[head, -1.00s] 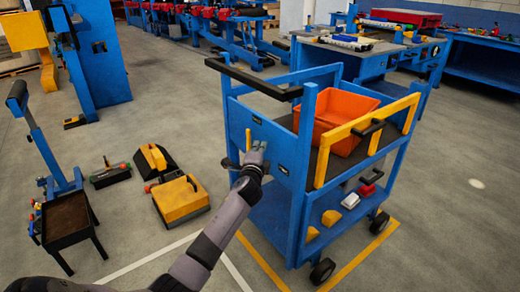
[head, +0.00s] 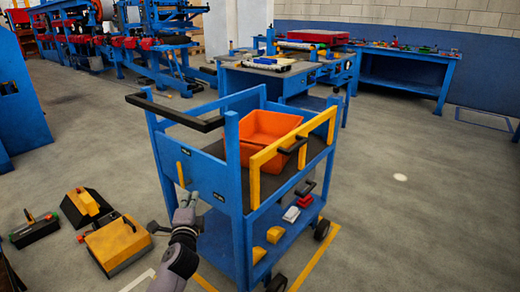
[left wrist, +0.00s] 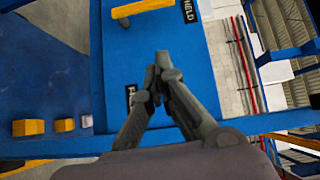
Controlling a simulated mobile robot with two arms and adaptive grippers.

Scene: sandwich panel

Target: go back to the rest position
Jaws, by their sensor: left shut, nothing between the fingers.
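My left gripper (head: 188,200) is shut and empty, in front of the blue side panel of the blue cart (head: 192,170). In the left wrist view its fingertips (left wrist: 160,62) meet in front of the blue panel (left wrist: 150,75), just below a yellow handle (left wrist: 140,8). That yellow handle also shows upright on the panel in the head view (head: 181,174). Whether the fingers touch the panel cannot be told. My right gripper is not in view.
An orange bin (head: 268,126) sits on the cart's top tray. The lower shelf holds yellow blocks (head: 274,234), a white one and a red one. Yellow-and-black equipment (head: 116,243) stands on the floor at left. A workbench (head: 262,82) stands behind. Floor at right is clear.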

